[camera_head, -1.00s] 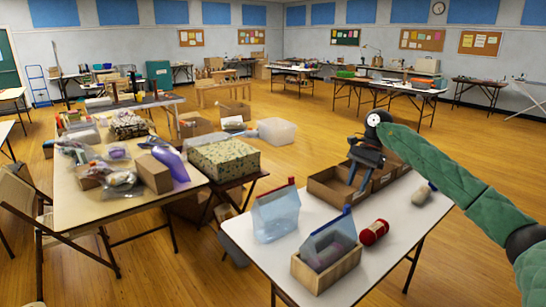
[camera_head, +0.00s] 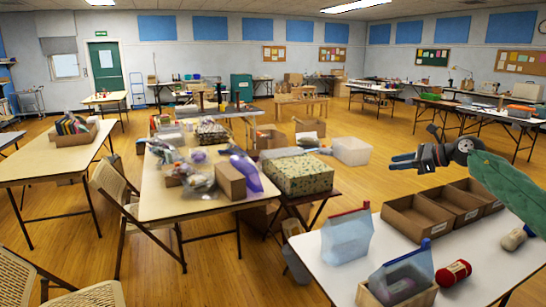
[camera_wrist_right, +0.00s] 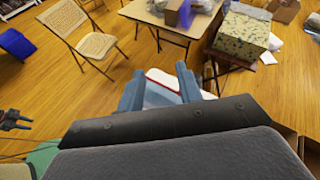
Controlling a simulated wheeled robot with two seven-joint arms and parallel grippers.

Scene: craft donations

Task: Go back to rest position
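My right gripper (camera_head: 398,162) reaches in from the right in the head view, on its green-sleeved arm (camera_head: 510,182). It points left, in the air above the near white table. In the right wrist view its two blue-grey fingers (camera_wrist_right: 160,87) are apart, with nothing held between them. My left gripper does not show in the head view. A small dark gripper at the left edge of the right wrist view looks like my left one (camera_wrist_right: 14,119); its opening is too small to judge.
The white table (camera_head: 340,284) holds cardboard boxes (camera_head: 418,217), a clear bag (camera_head: 347,237), a wooden box with a clear bag (camera_head: 398,292) and red yarn (camera_head: 453,273). A cluttered table (camera_head: 160,203), patterned box (camera_head: 297,175) and folding chair (camera_head: 118,190) stand left. Floor behind is partly clear.

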